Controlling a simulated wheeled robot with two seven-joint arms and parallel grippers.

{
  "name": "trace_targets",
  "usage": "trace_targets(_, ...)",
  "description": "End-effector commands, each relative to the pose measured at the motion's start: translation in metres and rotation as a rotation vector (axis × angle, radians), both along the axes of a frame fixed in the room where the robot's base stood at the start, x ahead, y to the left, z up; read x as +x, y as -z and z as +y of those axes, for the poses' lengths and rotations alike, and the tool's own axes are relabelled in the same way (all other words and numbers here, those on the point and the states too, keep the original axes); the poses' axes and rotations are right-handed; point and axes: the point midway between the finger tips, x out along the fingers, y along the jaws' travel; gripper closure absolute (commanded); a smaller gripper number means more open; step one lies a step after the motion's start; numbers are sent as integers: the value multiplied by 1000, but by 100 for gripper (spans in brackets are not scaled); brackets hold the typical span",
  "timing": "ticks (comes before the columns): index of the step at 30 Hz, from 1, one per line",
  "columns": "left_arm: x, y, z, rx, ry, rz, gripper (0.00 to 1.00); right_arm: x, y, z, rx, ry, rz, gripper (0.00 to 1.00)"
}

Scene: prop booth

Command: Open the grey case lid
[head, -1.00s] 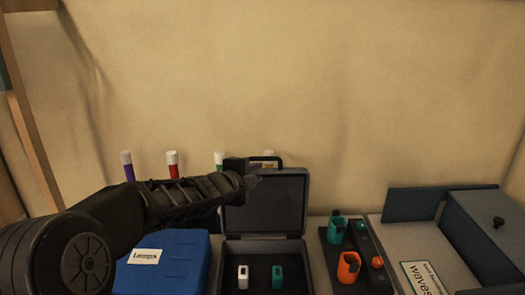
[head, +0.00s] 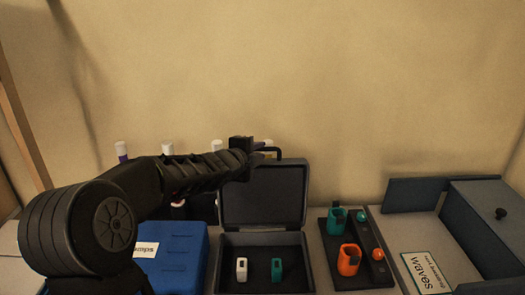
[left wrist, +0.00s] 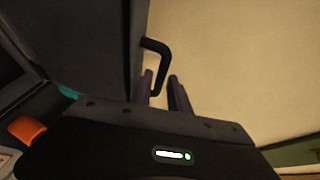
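The grey case (head: 262,239) stands on the table with its lid (head: 263,195) raised upright at the back. The lid also shows in the left wrist view (left wrist: 85,45). A black handle (head: 281,150) sits on the lid's top edge; in the left wrist view the handle (left wrist: 158,50) sticks out from that edge. My left gripper (head: 264,147) is at the lid's top edge, beside the handle. In the left wrist view its two fingers (left wrist: 163,84) are apart, with the handle's end between them and a gap showing. My right gripper is not in view.
Inside the case stand a white piece (head: 241,269) and a teal piece (head: 277,269). A blue box (head: 178,262) stands to the left. A dark tray (head: 345,272) with teal and orange holders and an open grey box (head: 485,225) are at right. White-capped tubes stand behind.

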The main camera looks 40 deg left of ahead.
Motion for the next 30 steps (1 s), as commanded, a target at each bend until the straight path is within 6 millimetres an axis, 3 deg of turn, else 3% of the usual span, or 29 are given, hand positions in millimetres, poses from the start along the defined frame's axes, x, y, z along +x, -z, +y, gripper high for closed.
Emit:
trace_targets(6, 25, 8, 4, -1, 2, 0, 78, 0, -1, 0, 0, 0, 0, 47)
trace_targets(16, 29, 8, 5, -1, 1, -1, 78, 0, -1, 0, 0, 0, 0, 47)
trace_targets(24, 29, 9, 5, -1, 1, 0, 100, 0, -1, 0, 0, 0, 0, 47)
trace_targets(30, 28, 9, 5, -1, 1, 0, 100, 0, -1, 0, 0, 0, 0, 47)
